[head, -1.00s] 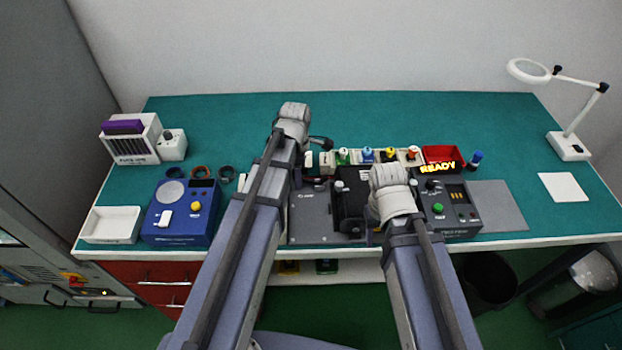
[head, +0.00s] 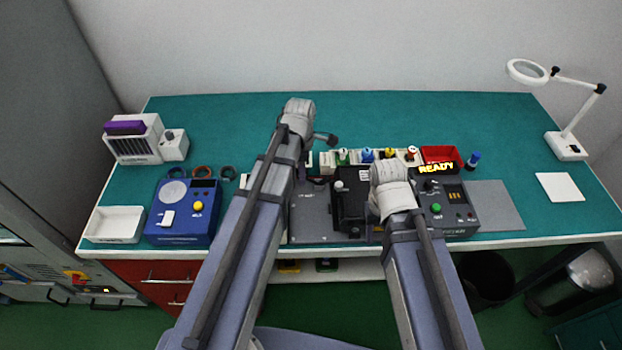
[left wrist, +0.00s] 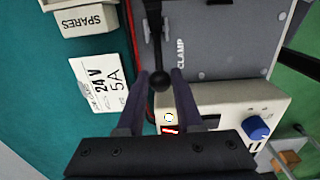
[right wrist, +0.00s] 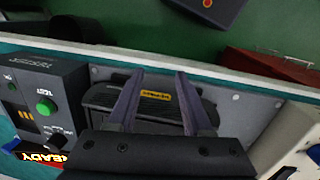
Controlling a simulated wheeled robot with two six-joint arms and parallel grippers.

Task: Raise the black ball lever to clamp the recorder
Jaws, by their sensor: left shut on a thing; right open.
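The black ball lever (left wrist: 160,82) shows in the left wrist view, its dark arm running up from the ball beside the grey plate marked CLAMP (left wrist: 210,50). My left gripper (left wrist: 162,76) is shut on the ball, one finger on each side. In the head view my left arm hides the lever and fingertips. The black recorder (head: 350,208) sits on the grey plate (head: 309,218); it also shows in the right wrist view (right wrist: 155,108) with a yellow label. My right gripper (right wrist: 157,74) is open and empty above the recorder.
A dark control box (head: 452,210) with a green button and a READY sign stands right of the recorder. A blue box (head: 180,230) and white tray (head: 113,224) stand at left. Several coloured items line the back. The rear of the teal table (head: 400,118) is clear.

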